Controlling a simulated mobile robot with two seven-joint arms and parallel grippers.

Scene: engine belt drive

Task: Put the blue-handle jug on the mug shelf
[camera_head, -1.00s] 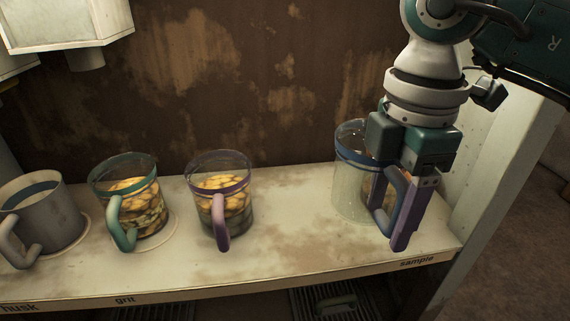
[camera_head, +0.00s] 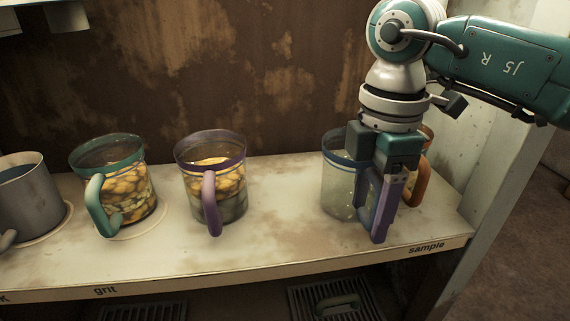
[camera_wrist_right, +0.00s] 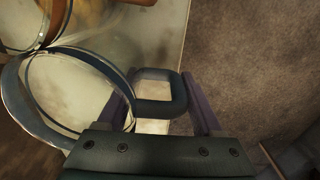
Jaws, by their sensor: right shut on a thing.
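The blue-handle jug (camera_head: 338,190) is a clear glass jug with a blue band, at the right part of the pale shelf (camera_head: 270,235). My right gripper (camera_head: 375,222) points down and is shut on its handle; the jug looks upright. In the right wrist view the handle (camera_wrist_right: 162,108) lies between my fingers, with the blue-rimmed jug (camera_wrist_right: 75,95) to the left. I cannot tell whether the jug's base touches the shelf. My left gripper is not in view.
An orange-handle jug (camera_head: 421,180) stands close behind and right of the held jug, partly hidden. A purple-handle jug (camera_head: 211,180), a green-handle jug (camera_head: 115,185) and a grey mug (camera_head: 25,200) stand to the left. Shelf between purple and blue jugs is clear. A white post (camera_head: 500,150) bounds the right.

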